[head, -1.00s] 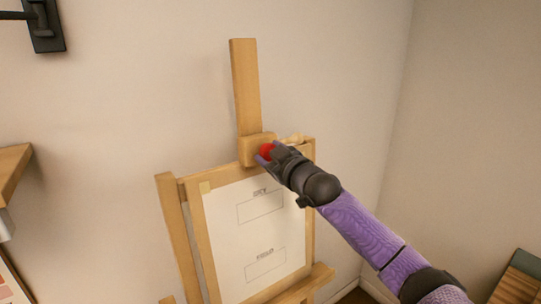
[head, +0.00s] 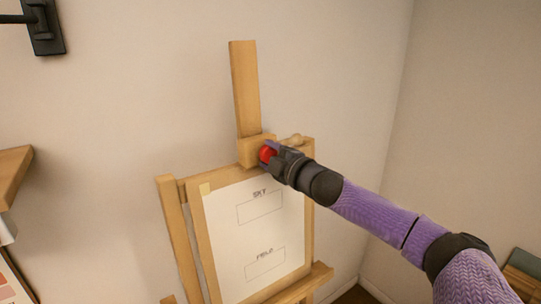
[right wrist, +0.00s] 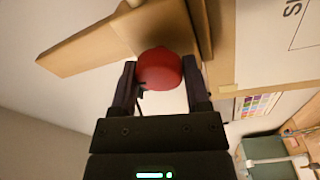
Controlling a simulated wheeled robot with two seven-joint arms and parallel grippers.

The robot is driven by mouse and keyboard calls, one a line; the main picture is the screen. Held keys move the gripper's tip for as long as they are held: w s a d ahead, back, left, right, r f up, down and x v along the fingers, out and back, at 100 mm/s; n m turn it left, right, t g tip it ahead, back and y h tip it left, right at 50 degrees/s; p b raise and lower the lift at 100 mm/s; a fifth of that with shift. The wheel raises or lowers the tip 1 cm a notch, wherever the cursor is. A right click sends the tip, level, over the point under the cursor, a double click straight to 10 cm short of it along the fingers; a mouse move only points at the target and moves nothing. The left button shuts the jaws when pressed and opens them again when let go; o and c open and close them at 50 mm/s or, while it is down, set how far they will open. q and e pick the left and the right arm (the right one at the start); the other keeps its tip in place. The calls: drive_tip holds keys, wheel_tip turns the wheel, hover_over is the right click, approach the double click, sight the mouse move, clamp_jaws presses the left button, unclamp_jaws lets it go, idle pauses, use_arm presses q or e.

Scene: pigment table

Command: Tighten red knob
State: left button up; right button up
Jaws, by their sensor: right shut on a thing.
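The red knob (head: 267,154) sits on the front of the wooden clamp block (head: 250,150) at the top of the easel. It also shows in the right wrist view (right wrist: 159,69), round and between the two fingers. My right gripper (head: 271,153) is shut on the knob, one finger on each side, coming from the right. In the right wrist view my right gripper (right wrist: 160,85) partly covers the knob's edges. My left gripper is not in view.
The easel holds a white sheet (head: 285,230) with boxes labelled SKY and FIELD. A tall wooden post (head: 245,90) rises above the clamp block. A wooden shelf (head: 12,175) and black wall bracket (head: 42,27) are at left. Wall space right of the easel is clear.

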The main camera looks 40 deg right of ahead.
drive_tip(key=shift+n, duration=0.5)
drive_tip(key=o, duration=1.3)
